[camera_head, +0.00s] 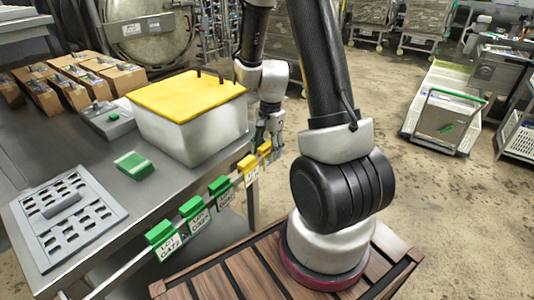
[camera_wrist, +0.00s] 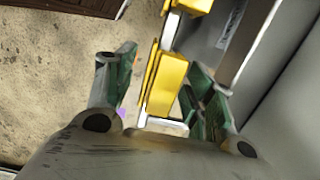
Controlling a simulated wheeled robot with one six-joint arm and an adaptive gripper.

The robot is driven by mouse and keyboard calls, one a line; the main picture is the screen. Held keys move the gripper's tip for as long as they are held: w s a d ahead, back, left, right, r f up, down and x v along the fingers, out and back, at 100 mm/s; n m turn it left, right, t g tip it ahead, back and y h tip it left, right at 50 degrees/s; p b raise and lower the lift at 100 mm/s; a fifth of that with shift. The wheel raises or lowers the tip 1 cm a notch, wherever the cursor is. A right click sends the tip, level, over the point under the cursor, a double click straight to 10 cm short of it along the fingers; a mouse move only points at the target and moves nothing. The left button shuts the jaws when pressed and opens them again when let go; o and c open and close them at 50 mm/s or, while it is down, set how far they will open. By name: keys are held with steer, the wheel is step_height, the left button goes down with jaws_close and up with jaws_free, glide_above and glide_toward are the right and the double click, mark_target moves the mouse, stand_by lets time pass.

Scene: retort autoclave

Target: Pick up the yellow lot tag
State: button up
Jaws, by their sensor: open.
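Two yellow lot tags hang side by side on the rail at the table's front edge. In the head view the nearer yellow tag (camera_head: 248,164) is left of my gripper (camera_head: 268,146), and the other yellow tag (camera_head: 264,150) is at my fingertips, partly hidden. In the wrist view one yellow tag (camera_wrist: 166,84) lies between the two open fingers of my gripper (camera_wrist: 160,62). A gap shows on the left; contact on the right cannot be told. Another yellow tag (camera_wrist: 200,5) shows at the top edge.
Green tags (camera_head: 192,208) hang along the same rail (camera_head: 140,262). A white bin with a yellow lid (camera_head: 185,92) stands on the table close to my gripper. A green block (camera_head: 134,164), a slotted grey plate (camera_head: 62,215) and several cartons (camera_head: 75,90) are also on the table.

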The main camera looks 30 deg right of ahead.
steer(key=shift+f, duration=0.4)
steer(key=c, duration=0.9)
steer(key=shift+c, duration=0.2)
steer(key=shift+r, duration=0.2)
